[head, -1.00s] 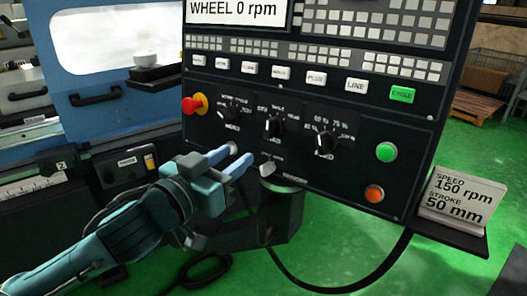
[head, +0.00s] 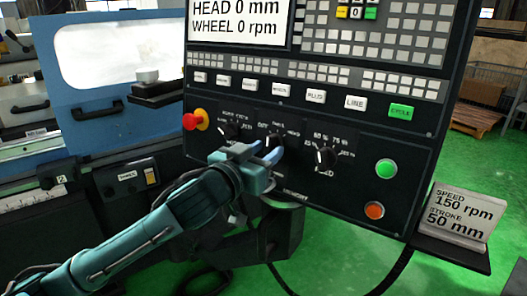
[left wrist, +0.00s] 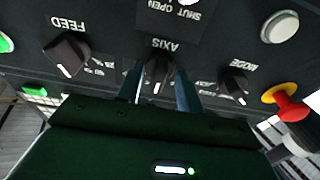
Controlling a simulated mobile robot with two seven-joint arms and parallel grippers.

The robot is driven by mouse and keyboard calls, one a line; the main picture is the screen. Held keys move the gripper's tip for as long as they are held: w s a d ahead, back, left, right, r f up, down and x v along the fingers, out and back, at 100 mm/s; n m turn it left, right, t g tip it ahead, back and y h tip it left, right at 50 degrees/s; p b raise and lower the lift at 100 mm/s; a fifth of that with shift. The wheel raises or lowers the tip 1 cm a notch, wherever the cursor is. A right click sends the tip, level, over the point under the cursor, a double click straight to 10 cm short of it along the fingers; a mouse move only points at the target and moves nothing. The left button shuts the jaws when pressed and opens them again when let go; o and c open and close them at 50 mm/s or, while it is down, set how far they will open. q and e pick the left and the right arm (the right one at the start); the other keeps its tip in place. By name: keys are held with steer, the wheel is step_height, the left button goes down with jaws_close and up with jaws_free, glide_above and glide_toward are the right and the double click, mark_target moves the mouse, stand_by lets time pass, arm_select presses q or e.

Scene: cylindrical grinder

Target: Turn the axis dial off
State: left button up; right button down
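The axis dial (left wrist: 158,75) is a black knob on the dark control panel, under the upside-down word AXIS in the left wrist view. Its white mark points towards the bottom of that view. My left gripper (left wrist: 160,90) is open, with one blue finger on each side of the dial and a narrow gap showing beside the knob. In the head view my left gripper (head: 264,150) is at the panel's middle dial and hides most of it. My right gripper is not in view.
The mode dial (left wrist: 235,85) and feed dial (left wrist: 68,55) flank the axis dial. A red emergency button (head: 191,121) sticks out at the panel's left. Green (head: 386,169) and orange (head: 374,210) buttons are at its right. A sign (head: 460,212) stands beside the panel.

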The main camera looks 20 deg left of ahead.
arm_select(q)
steer(key=shift+c, duration=0.5)
jaws_close()
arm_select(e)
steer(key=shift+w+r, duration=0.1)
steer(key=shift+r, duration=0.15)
arm_select(q)
steer(key=shift+n, duration=0.4)
steer(key=shift+d+n+y+p, duration=0.15)
steer(key=shift+n+y+p, duration=0.25)
steer(key=shift+n, duration=0.7)
steer(key=n+p, duration=0.1)
steer(key=n, duration=0.1)
steer(key=shift+r+n+y+p, duration=0.15)
steer(key=shift+n+y+p, duration=0.2)
steer(key=shift+n+y, duration=0.05)
steer(key=shift+d+n+p, duration=0.1)
steer(key=shift+n+p, duration=0.7)
steer(key=shift+n, duration=0.3)
steer(key=shift+s+n+y+p, duration=0.1)
steer(key=shift+n+y+p, duration=0.2)
steer(key=shift+n+p, duration=0.15)
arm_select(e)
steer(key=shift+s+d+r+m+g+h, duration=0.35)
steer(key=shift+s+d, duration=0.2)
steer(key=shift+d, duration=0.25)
arm_select(q)
steer(key=shift+n, duration=0.25)
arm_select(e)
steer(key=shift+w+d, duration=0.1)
